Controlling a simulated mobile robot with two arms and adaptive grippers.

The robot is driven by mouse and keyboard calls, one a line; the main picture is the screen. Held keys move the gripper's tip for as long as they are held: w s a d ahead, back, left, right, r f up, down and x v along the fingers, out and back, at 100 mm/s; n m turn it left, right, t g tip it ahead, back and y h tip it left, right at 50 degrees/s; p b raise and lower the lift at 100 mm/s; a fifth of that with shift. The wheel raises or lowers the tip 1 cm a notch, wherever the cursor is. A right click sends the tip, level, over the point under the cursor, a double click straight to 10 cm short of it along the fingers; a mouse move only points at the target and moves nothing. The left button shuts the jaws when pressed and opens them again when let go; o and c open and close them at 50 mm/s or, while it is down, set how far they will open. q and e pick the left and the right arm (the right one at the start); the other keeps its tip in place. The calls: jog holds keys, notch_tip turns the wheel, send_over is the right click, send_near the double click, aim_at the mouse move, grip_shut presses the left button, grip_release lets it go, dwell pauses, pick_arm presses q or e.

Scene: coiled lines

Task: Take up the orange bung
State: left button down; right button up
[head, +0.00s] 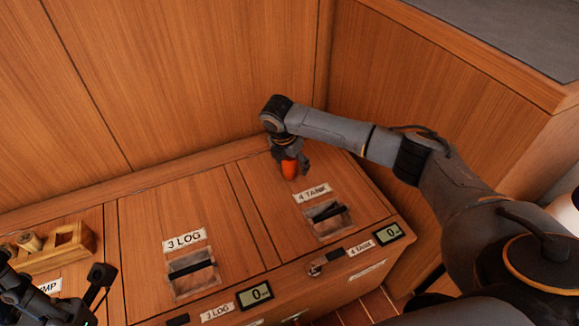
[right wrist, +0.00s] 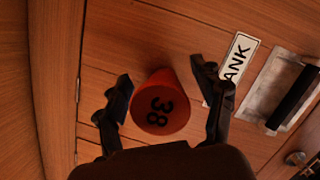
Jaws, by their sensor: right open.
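The orange bung (head: 289,170) stands on the wooden locker top, behind the "4 TANK" label. In the right wrist view the bung (right wrist: 161,103) shows a black "38" on its end. My right gripper (head: 290,158) is over the bung from above. Its fingers (right wrist: 163,88) are open, one on each side of the bung, with a gap visible on both sides. In the head view the gripper hides the bung's upper part. Part of my left gripper (head: 62,296) shows at the lower left, away from the bung, and I cannot tell its opening.
The "4 TANK" hatch has a recessed black handle (head: 329,214); the "3 LOG" hatch has another (head: 191,268). A wooden rack (head: 60,248) with spools stands at the left. Wooden panels (head: 200,80) rise close behind and to the right. The hatch tops between are clear.

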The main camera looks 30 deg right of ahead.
jog(key=shift+f, duration=0.1)
jog(key=c, duration=1.3)
